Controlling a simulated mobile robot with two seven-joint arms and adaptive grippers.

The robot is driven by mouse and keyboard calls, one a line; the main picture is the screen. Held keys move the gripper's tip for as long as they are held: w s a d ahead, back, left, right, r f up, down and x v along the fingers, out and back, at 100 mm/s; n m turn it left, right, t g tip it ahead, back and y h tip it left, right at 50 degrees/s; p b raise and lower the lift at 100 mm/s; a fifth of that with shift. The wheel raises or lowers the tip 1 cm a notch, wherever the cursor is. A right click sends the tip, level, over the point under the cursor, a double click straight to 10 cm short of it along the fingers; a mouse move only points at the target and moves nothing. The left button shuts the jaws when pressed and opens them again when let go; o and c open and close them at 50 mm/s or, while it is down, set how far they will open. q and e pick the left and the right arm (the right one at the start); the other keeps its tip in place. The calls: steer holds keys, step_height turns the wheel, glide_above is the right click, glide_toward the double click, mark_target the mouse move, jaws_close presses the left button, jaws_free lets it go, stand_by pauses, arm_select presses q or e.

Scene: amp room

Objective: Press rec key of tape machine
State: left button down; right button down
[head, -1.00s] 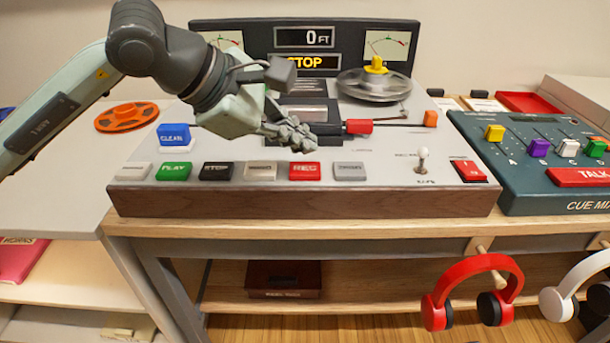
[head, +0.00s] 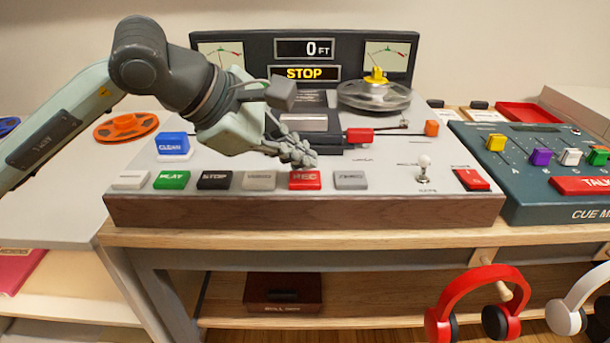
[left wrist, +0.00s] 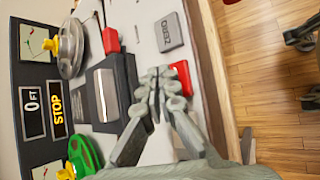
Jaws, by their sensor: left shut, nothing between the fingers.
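The tape machine (head: 400,205) stands on a wooden bench, its display reading STOP and 0 FT. The red REC key (head: 305,181) is in its front row of keys, between a grey key and the grey ZERO key (head: 350,180). My left gripper (head: 304,160) is shut and empty, its fingertips just behind and above the REC key in the head view. In the left wrist view the shut fingertips (left wrist: 160,76) overlap the edge of the red REC key (left wrist: 182,78), which they partly hide. I cannot tell whether they touch it.
The green PLAY key (head: 172,180) and dark STOP key (head: 214,180) sit left in the row. A metal reel (head: 375,97) is at the back right. A teal cue mixer (head: 530,190) stands to the right. Red headphones (head: 480,285) hang below the bench edge.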

mark_target(300, 179)
stand_by(0.8)
arm_select(q)
steer(key=shift+f+b, duration=0.45)
steer(key=shift+b, duration=0.3)
steer(key=shift+f+b, duration=0.5)
steer(key=shift+b, duration=0.15)
stand_by(0.5)
steer(key=shift+r, duration=0.15)
steer(key=shift+r+p, duration=0.35)
steer(key=shift+r, duration=0.45)
steer(key=shift+r+p, duration=1.2)
steer(key=shift+r, duration=1.3)
